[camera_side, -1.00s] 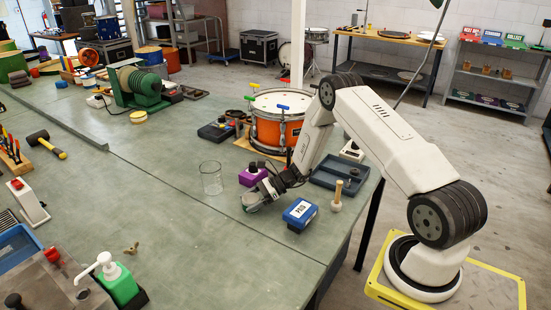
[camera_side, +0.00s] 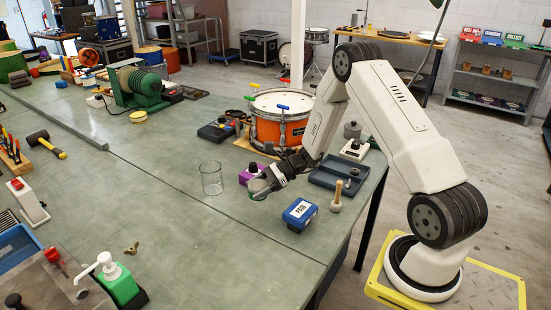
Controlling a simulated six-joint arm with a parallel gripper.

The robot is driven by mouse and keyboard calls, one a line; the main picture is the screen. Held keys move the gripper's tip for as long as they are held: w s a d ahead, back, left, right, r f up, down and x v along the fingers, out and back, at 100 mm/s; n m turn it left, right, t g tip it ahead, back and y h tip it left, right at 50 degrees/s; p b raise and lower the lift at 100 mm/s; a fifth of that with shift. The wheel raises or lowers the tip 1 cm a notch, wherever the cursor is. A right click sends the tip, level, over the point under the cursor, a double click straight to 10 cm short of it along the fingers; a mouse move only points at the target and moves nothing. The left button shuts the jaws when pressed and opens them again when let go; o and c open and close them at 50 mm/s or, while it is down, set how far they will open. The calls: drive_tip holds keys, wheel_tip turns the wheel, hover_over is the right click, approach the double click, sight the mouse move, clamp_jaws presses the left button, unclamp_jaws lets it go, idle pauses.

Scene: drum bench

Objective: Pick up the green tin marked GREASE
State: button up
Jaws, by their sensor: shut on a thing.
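My gripper (camera_side: 262,187) is just above the bench, in front of the purple box (camera_side: 250,172) and to the right of the clear glass beaker (camera_side: 211,179). Its jaws are shut on a small, dull greyish-green thing at the fingertips. The fingers hide much of it and I cannot read any GREASE mark. I see no other tin with that mark on the bench.
A blue box marked PAD (camera_side: 300,213) and a wooden peg (camera_side: 337,196) stand to the right of my gripper. A dark tray (camera_side: 325,177) and an orange drum (camera_side: 272,131) are behind.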

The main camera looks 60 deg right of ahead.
drive_tip(key=s+a+r, duration=0.2)
drive_tip(key=s+r, duration=0.4)
drive_tip(key=s, duration=0.4)
drive_tip(key=shift+s, duration=0.25)
idle(0.3)
